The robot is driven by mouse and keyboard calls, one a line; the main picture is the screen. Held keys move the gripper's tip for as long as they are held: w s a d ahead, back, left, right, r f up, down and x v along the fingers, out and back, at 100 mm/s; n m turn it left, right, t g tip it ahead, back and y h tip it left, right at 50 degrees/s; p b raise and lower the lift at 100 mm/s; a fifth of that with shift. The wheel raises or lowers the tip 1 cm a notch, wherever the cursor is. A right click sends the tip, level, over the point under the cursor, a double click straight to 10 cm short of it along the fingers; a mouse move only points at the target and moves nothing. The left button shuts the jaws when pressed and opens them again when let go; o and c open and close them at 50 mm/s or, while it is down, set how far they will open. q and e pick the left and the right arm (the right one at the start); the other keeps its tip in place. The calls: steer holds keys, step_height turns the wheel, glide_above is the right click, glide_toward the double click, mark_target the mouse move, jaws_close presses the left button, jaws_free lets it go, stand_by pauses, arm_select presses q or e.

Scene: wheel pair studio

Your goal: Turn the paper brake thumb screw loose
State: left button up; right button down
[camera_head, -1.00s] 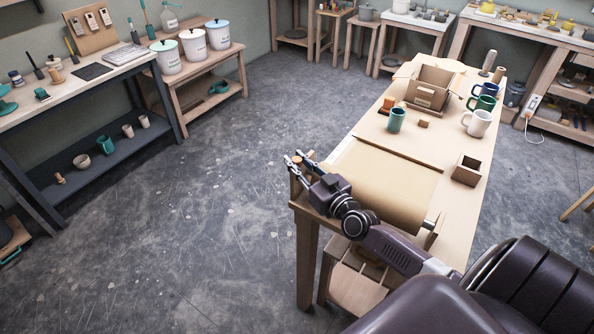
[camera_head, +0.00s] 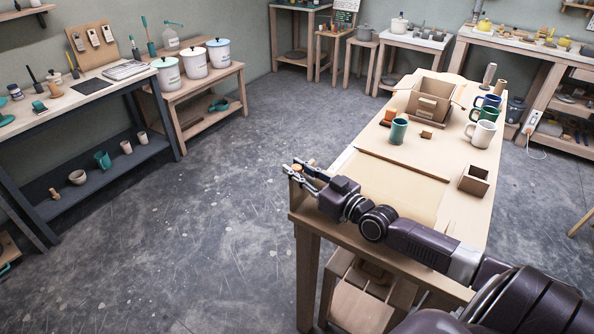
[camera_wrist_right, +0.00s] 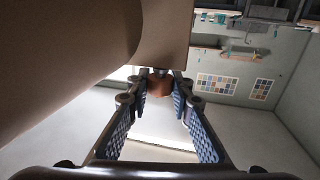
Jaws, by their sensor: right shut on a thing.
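The brake thumb screw is a small brown-orange knob (camera_head: 297,168) at the near left corner of the workbench (camera_head: 408,146). It also shows in the right wrist view (camera_wrist_right: 158,85), between the far ends of the fingers. My right gripper (camera_head: 305,173) is shut on this knob. The brown paper (camera_head: 392,187) lies beside the gripper, partly hidden by my right arm in the head view. In the right wrist view the paper roll (camera_wrist_right: 60,45) fills the upper left. The screw's shaft is mostly hidden. My left gripper is not in view.
On the bench stand a teal cup (camera_head: 398,131), a white mug (camera_head: 481,134), a small open wooden box (camera_head: 474,180) and a larger wooden box (camera_head: 431,106). The floor left of the bench is clear. Shelves (camera_head: 90,150) line the left wall.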

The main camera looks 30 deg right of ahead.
steer(key=shift+r, duration=0.15)
steer(key=c, duration=1.7)
jaws_free()
steer(key=shift+s+d, duration=0.1)
steer(key=shift+s, duration=0.4)
steer(key=s, duration=0.3)
steer(key=s+d, duration=0.1)
steer(key=s, duration=0.3)
steer(key=s+d, duration=0.1)
steer(key=s, duration=0.2)
steer(key=shift+s, duration=0.35)
